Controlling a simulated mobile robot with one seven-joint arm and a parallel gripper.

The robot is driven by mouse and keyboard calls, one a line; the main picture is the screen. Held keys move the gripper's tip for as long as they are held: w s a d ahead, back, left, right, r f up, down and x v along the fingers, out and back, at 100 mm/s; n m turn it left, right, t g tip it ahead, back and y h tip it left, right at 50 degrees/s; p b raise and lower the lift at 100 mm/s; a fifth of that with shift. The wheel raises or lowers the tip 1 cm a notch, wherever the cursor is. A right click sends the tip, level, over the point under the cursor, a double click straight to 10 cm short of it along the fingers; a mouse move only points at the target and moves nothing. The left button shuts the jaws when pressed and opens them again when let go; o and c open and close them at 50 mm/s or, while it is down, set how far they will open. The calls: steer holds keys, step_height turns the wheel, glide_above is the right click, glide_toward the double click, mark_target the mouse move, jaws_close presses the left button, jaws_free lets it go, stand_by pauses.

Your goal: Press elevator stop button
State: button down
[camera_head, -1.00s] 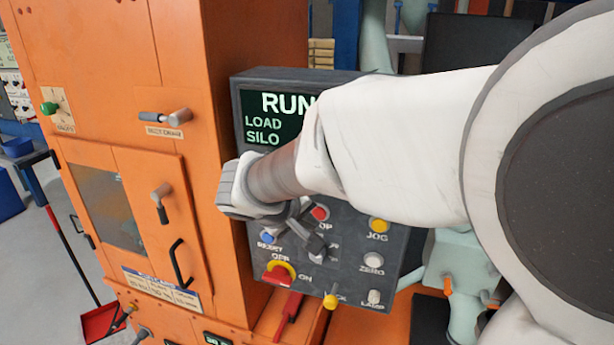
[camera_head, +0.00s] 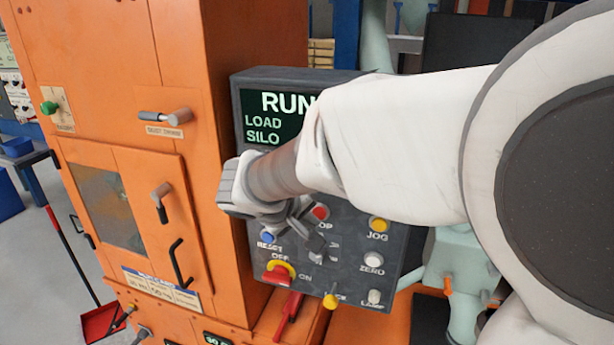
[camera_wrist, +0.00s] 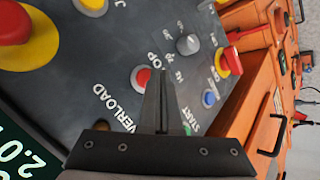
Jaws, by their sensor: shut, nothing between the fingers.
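The control panel (camera_head: 345,285) is a dark grey box with a lit screen reading RUN, LOAD, SILO. The red stop button (camera_head: 320,212) is small, with part of its label, "OP", showing beside it. It also shows in the wrist view (camera_wrist: 141,76), just left of my fingertips. My gripper (camera_head: 304,213) is shut and empty, with its tips close to the red button. In the wrist view my gripper (camera_wrist: 162,72) points at the panel between the red button and a grey selector knob (camera_wrist: 188,45). I cannot tell whether the tips touch the panel. My arm hides the panel's upper right.
Near the red button are a blue reset button (camera_head: 267,238), a yellow jog button (camera_head: 378,225) and a red-yellow OFF/ON switch (camera_head: 279,272). A large red button on yellow (camera_wrist: 14,24) sits at the wrist view's upper left. An orange cabinet (camera_head: 185,60) stands left.

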steer(key=shift+w+d, duration=0.1)
steer(key=shift+w, duration=0.25)
steer(key=shift+w+d+b, duration=0.15)
steer(key=shift+w+b, duration=0.2)
steer(key=shift+w, duration=0.05)
stand_by(0.6)
steer(key=shift+s, duration=0.1)
steer(key=shift+s+a+b, duration=0.3)
steer(key=shift+s+b, duration=0.2)
steer(key=shift+s, duration=0.2)
steer(key=shift+s+a+b, duration=0.3)
steer(key=shift+s, duration=0.5)
steer(key=shift+s+a+b, duration=0.25)
steer(key=shift+s+b, duration=0.1)
steer(key=shift+s, duration=0.4)
steer(key=shift+s+a+b, duration=0.3)
steer(key=shift+s, duration=0.5)
steer(key=shift+d, duration=0.1)
